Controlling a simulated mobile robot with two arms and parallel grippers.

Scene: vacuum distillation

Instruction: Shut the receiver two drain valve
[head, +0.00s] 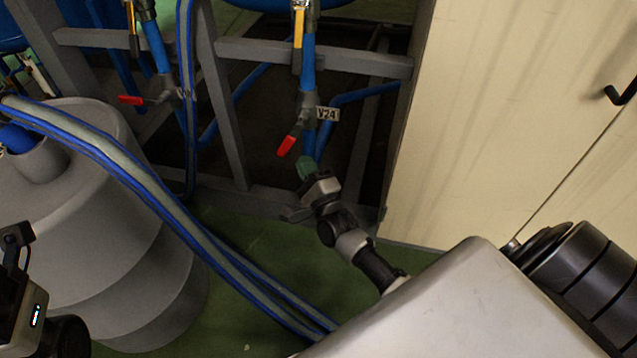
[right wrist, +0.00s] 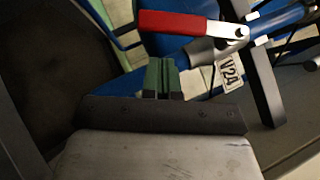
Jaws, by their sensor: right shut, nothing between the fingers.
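The valve tagged V24 (head: 328,114) sits low on a blue vertical pipe. Its red lever (head: 288,145) slants down and to the left of the valve body (head: 306,112). In the right wrist view the red lever (right wrist: 185,24) points left from its pivot, at an angle to the grey body. My right gripper (head: 306,167) is just below the lever's red end, shut and empty. Its green fingertips (right wrist: 161,77) show side by side below the lever, with a gap that looks small. Only part of my left arm (head: 22,300) shows at the lower left; its fingers are not visible.
A second red-levered valve (head: 135,100) hangs on the pipe to the left. Grey frame posts (head: 222,110) stand between the two valves. A large grey vessel (head: 165,265) and blue-edged hoses (head: 180,215) fill the left. A cream cabinet (head: 490,120) bounds the right.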

